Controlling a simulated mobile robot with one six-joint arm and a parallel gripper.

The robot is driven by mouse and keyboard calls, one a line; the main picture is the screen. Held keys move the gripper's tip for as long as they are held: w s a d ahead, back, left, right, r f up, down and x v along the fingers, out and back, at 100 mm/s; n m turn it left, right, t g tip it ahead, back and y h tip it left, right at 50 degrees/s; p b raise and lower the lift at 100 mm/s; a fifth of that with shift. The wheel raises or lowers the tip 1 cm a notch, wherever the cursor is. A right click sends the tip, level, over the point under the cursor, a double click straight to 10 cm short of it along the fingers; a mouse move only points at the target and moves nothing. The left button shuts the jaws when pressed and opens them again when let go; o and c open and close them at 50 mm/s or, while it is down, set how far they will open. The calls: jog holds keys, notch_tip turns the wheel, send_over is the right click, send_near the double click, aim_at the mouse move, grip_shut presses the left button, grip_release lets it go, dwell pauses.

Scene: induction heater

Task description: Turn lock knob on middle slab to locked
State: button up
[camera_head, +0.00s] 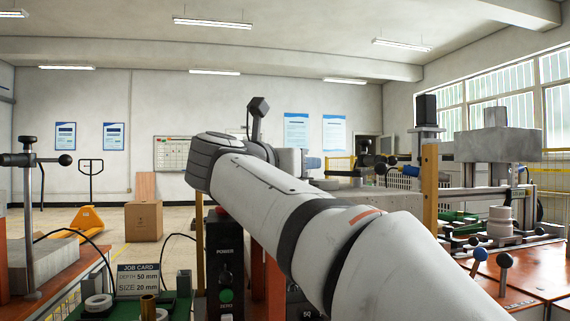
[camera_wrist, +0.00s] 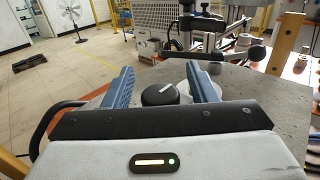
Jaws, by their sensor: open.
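The lock knob (camera_wrist: 158,96) is a round black knob with a white pointer line, on the grey middle slab (camera_wrist: 262,86). Its pointer slants toward the upper right in the wrist view. My gripper (camera_wrist: 159,78) is open, its two blue fingers on either side of the knob with gaps showing. I cannot tell whether the fingers are down level with it. A pale round part shows behind the knob, near the right finger. In the head view my gripper (camera_head: 312,163) is small beyond my arm, above the slab (camera_head: 392,200); the knob is hidden there.
A yellow post (camera_head: 430,190) stands right of the slab. A clamp fixture (camera_wrist: 208,35) stands at the slab's far side. A black control box (camera_head: 225,265) and job card (camera_head: 138,281) are in front. Open floor (camera_wrist: 70,70) lies left of the slab.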

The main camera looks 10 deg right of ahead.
jog(key=p+v, duration=0.1)
jog(key=v, duration=0.6)
jog(key=shift+s+a+p, duration=0.25)
jog(key=shift+a+p, duration=0.05)
dwell(0.4)
